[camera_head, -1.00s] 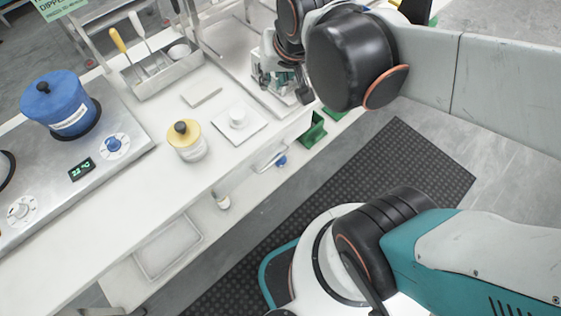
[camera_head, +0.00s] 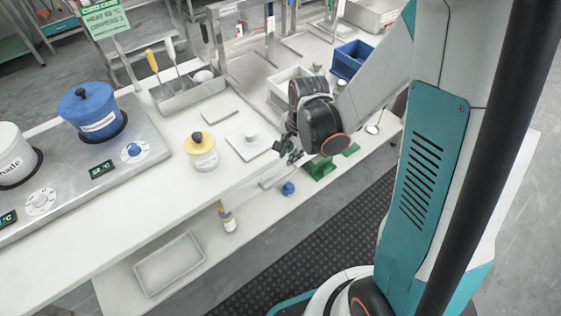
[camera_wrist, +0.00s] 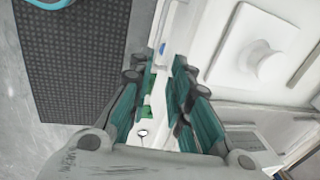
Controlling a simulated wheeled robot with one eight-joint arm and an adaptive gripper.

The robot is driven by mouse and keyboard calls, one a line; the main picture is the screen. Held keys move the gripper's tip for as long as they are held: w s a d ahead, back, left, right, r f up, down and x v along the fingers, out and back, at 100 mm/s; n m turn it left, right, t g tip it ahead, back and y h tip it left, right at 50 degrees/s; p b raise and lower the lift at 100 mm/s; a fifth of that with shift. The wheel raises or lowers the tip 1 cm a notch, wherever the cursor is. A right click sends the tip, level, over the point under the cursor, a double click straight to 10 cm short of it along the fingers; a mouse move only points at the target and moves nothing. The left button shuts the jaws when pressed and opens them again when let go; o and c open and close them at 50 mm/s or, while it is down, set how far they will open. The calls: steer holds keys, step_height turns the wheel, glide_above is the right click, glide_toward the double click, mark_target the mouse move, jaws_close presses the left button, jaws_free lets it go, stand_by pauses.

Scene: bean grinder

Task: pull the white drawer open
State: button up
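The white drawer front (camera_wrist: 192,38) appears as a pale vertical face along the bench edge in the wrist view. A light handle-like bar (camera_wrist: 178,62) runs in front of it, beside and partly between my fingertips. My gripper (camera_wrist: 160,85) has its two teal fingers apart, with a visible gap between them. In the head view my gripper (camera_head: 287,148) is at the front edge of the bench, just right of the square white plate. My arm and gripper hide much of the drawer there. I cannot tell whether the fingers touch the bar.
The square plate with a white knob (camera_head: 250,137) and a yellow-lidded jar (camera_head: 202,150) stand on the bench (camera_head: 140,200). On the shelf below are a small bottle (camera_head: 227,217), a blue item (camera_head: 288,188), green bins (camera_head: 320,167) and a shallow tray (camera_head: 170,262). Dark matting covers the floor.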

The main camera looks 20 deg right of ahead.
mark_target(284, 177)
steer(key=f+b, duration=0.2)
steer(key=f, duration=0.2)
steer(key=w+f+b, duration=0.1)
steer(key=f+b, duration=0.1)
steer(key=f, duration=0.3)
steer(key=w+f+b, duration=0.1)
steer(key=f+b, duration=0.1)
steer(key=f, duration=0.3)
steer(key=shift+w+a, duration=0.2)
steer(key=shift+a, duration=0.2)
jaws_close()
